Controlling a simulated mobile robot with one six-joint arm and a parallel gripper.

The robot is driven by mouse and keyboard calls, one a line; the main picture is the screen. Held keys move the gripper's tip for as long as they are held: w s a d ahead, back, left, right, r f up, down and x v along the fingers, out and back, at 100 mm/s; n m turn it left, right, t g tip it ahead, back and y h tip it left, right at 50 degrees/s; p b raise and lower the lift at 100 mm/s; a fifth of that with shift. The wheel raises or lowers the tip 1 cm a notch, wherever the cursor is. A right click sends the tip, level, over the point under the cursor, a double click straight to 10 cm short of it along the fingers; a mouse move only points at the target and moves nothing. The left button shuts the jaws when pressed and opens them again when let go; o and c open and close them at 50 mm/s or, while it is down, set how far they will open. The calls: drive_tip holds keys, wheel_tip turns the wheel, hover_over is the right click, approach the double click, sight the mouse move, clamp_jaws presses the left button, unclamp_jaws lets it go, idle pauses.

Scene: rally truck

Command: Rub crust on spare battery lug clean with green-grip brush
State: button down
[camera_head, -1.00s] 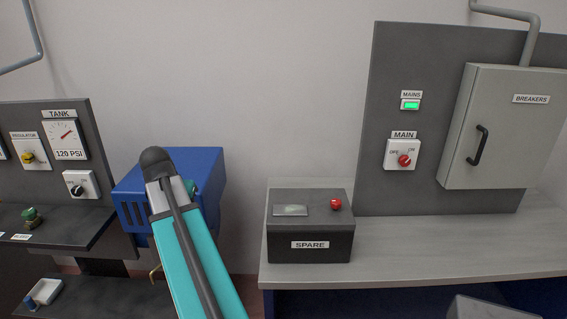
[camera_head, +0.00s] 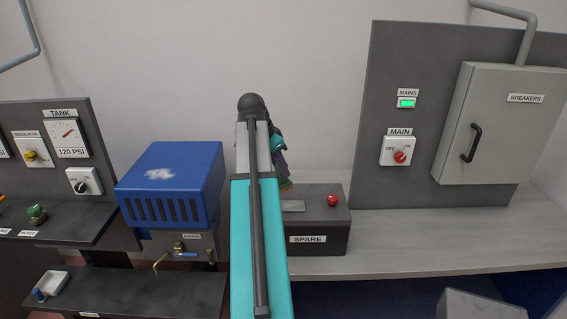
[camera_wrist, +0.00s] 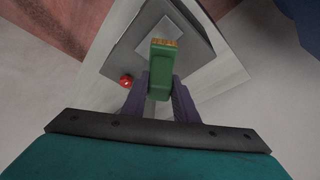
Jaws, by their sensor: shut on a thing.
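The spare battery (camera_head: 322,236) is a dark grey box labelled SPARE on the bench, right of my arm in the head view. A red terminal (camera_head: 333,200) and a flat grey plate (camera_head: 293,206) show on its top. The wrist view shows the battery top (camera_wrist: 146,16), the plate (camera_wrist: 160,38) and the red terminal (camera_wrist: 126,80). My gripper (camera_wrist: 160,96) is shut on the green-grip brush (camera_wrist: 161,75), whose tan bristles point toward the plate. In the head view my gripper (camera_head: 283,178) is partly hidden by my arm, above the battery's left end. Crust cannot be made out.
The bench (camera_head: 430,237) is clear right of the battery. Behind it stand a panel with the MAIN switch (camera_head: 398,152) and a breaker box (camera_head: 505,125). A blue machine (camera_head: 170,190) stands left of my arm.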

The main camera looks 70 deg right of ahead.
drive_tip(key=shift+s+d+r, duration=0.2)
drive_tip(key=shift+s+d, duration=0.05)
drive_tip(key=shift+s, duration=0.2)
drive_tip(key=shift+f, duration=0.1)
